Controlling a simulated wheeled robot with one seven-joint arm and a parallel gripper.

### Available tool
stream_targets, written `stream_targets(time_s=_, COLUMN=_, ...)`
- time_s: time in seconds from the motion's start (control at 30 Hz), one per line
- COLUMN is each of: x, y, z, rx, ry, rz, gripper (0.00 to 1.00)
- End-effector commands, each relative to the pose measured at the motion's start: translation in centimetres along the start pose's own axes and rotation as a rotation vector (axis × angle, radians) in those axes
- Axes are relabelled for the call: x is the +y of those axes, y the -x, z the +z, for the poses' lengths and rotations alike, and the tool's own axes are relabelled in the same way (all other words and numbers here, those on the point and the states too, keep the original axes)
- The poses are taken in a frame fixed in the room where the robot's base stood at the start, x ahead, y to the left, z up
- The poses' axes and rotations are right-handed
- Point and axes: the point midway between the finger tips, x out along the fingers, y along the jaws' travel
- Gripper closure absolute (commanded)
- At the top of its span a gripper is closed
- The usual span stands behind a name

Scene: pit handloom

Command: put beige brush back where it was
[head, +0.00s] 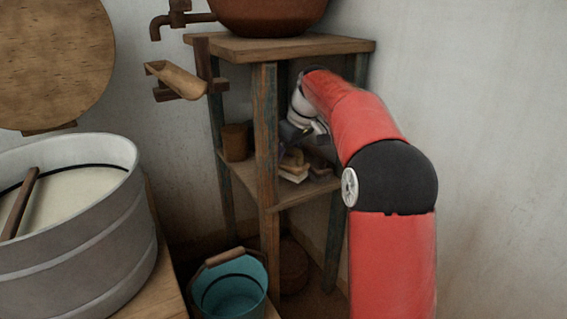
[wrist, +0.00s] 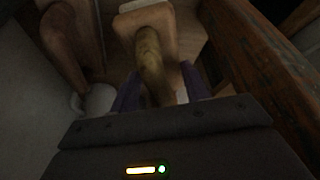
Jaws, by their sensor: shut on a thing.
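The beige brush (head: 293,167) is at the middle shelf of the wooden stand, a pale block with a curved handle. In the wrist view the brush (wrist: 152,58) lies between my two purple fingers, its handle running away from me. My gripper (wrist: 158,88) is shut on this handle. In the head view my gripper (head: 287,146) is small, dark and partly behind the stand's front post. I cannot tell whether the brush touches the shelf board.
A darker brush (head: 319,167) is right of the beige one; a brown-handled item (wrist: 66,45) shows in the wrist view. A brown cup (head: 235,142) stands left on the shelf (head: 259,184). The front post (head: 266,150) and top board (head: 285,47) bound the space.

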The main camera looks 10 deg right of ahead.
Motion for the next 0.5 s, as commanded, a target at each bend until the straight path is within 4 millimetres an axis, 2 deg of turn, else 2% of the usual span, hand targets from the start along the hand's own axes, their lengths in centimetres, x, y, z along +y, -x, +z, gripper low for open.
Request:
stream_targets(time_s=0.07, x=-0.1, y=-0.5, z=-0.8, rx=0.0, ry=0.002, rz=-0.002, gripper=0.79)
stream_targets(time_s=0.23, x=-0.1, y=-3.3, z=0.7, rx=-0.002, ry=0.0, rz=-0.002, gripper=0.79)
stream_targets(time_s=0.47, x=0.0, y=-3.5, z=0.8, rx=-0.001, ry=0.001, rz=-0.001, gripper=0.79)
stream_targets(time_s=0.5, x=0.0, y=-3.6, z=0.8, rx=-0.001, ry=0.001, rz=-0.001, gripper=0.51)
